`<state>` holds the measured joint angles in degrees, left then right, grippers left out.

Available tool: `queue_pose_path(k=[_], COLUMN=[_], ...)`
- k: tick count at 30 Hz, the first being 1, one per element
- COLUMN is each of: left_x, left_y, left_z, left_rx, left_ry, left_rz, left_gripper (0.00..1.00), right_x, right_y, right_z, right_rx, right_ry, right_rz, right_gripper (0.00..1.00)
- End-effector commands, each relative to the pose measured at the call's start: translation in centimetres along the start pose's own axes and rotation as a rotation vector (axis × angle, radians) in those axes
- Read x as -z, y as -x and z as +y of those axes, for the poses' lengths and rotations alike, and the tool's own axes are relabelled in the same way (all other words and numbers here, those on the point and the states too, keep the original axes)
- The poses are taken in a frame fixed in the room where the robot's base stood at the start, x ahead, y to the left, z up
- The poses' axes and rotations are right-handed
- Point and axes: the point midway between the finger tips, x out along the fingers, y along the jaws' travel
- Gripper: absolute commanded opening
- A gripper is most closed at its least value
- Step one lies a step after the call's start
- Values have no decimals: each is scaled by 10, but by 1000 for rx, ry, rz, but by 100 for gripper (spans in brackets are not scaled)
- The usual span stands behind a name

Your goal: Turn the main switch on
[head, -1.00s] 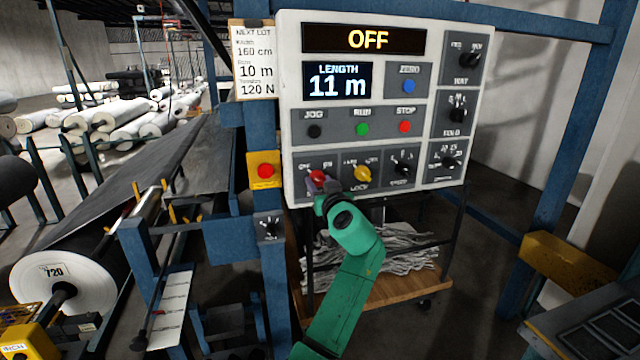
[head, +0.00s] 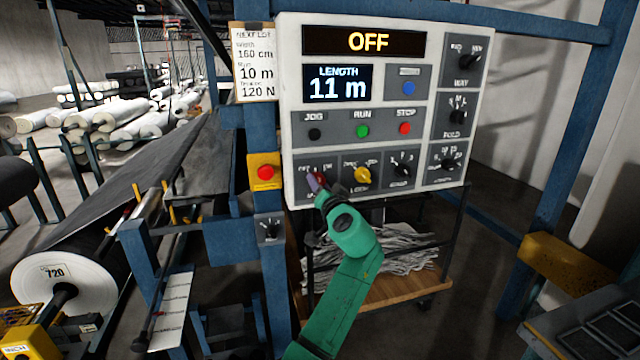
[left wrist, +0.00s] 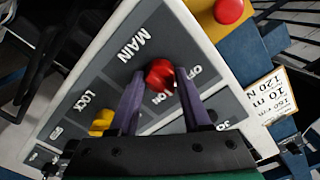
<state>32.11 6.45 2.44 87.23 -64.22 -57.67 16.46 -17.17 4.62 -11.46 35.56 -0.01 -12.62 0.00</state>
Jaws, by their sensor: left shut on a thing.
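The main switch is a red knob (left wrist: 160,75) on the control panel, with MAIN, OFF and ON printed around it in the left wrist view. My left gripper (left wrist: 161,80) has its two purple fingers on either side of the knob and is shut on it. In the head view my left gripper (head: 316,184) reaches up to the panel's lower left, and its fingers hide most of the knob. The top display (head: 368,41) reads OFF. My right gripper is not in view.
The yellow lock knob (head: 362,175) sits just right of the main switch. A red button on a yellow box (head: 265,172) is to the left. JOG, RUN and STOP buttons (head: 362,130) are above. A blue post (head: 271,290) stands left of my arm.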

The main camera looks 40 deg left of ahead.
Motion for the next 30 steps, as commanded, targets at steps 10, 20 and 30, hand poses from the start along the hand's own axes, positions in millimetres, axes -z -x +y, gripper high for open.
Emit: queue_pose_path(k=[10,20,30], left_x=[1,2,1], left_y=[0,0,0], left_z=[-1,-3,-2], left_rx=[-2,-2,-2], left_ry=[-330,-633,-851], left_rz=[-3,-3,-3], left_gripper=[0,0,0], right_x=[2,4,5], right_y=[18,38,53], right_z=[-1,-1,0], right_rx=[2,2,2], right_ry=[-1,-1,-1], right_rz=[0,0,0], right_gripper=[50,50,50])
